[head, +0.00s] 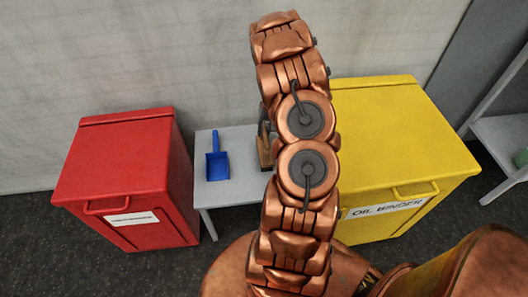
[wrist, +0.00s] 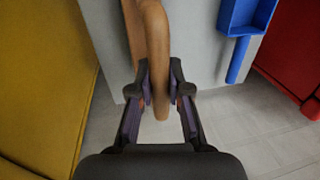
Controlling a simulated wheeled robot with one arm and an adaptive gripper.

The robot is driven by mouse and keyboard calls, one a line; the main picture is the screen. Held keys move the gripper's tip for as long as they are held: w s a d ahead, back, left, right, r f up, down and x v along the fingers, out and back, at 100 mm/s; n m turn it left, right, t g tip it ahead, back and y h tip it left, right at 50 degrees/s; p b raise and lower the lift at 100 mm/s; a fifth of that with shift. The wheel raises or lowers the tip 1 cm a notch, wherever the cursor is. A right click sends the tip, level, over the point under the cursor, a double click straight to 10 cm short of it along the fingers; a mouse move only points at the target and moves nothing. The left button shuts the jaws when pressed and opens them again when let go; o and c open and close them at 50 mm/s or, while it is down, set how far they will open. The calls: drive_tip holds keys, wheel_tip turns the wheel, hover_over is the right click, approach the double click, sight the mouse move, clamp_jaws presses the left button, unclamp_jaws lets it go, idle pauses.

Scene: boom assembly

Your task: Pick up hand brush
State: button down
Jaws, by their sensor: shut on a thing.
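The hand brush (wrist: 155,38) has a tan wooden handle that runs down between my gripper's fingers in the wrist view. My gripper (wrist: 160,88) is shut on the handle, with one finger pad on each side of it. In the head view a small part of the brush (head: 264,152) shows beside my arm, over the right part of the grey table. My arm hides most of the brush and the gripper there. I cannot tell whether the brush rests on the table or is lifted.
A blue dustpan (head: 217,164) lies on the small grey table (head: 240,145). A red bin (head: 125,180) stands to the left and a yellow bin (head: 395,140) labelled "OIL BINDER" to the right, both close to the table. A pale wall is behind.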

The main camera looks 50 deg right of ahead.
drive_tip(key=shift+r, duration=0.15)
wheel_tip(320, 180, up, 20)
drive_tip(key=s+d+p, duration=0.2)
drive_tip(key=shift+d, duration=0.15)
idle(1.2)
idle(0.5)
